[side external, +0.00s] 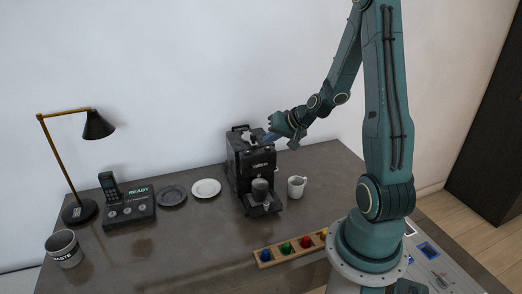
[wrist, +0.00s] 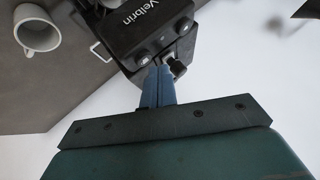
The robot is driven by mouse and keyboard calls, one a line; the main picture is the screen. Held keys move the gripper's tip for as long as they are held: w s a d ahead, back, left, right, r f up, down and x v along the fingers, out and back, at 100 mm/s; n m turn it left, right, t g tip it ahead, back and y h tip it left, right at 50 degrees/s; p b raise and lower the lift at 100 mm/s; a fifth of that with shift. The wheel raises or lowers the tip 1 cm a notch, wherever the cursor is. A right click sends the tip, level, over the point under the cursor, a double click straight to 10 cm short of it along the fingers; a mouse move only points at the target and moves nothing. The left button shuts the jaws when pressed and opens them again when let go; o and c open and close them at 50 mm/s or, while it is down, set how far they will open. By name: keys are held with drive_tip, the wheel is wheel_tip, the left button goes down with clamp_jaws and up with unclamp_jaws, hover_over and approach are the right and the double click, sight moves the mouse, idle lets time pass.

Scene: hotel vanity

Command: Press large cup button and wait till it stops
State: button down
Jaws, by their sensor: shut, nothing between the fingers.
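My gripper (side external: 270,137) is at the upper right of the machine. I cannot tell whether the tips touch a button. Which button is for the large cup is not readable.
A white mug (side external: 296,188) stands right of the machine. A white plate (side external: 206,188), a dark plate (side external: 172,195), a phone base reading "READY" (side external: 130,209), a lamp (side external: 97,126) and a waste cup (side external: 64,249) are to the left. A wooden tray (side external: 275,260) with coloured knobs lies in front.

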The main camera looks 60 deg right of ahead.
sight(270, 151)
drive_tip(key=shift+f, duration=0.7)
idle(0.9)
drive_tip(key=shift+r, duration=0.75)
drive_tip(key=shift+r, duration=0.15)
idle(0.3)
drive_tip(key=shift+r, duration=2.35)
drive_tip(key=shift+a, duration=0.15)
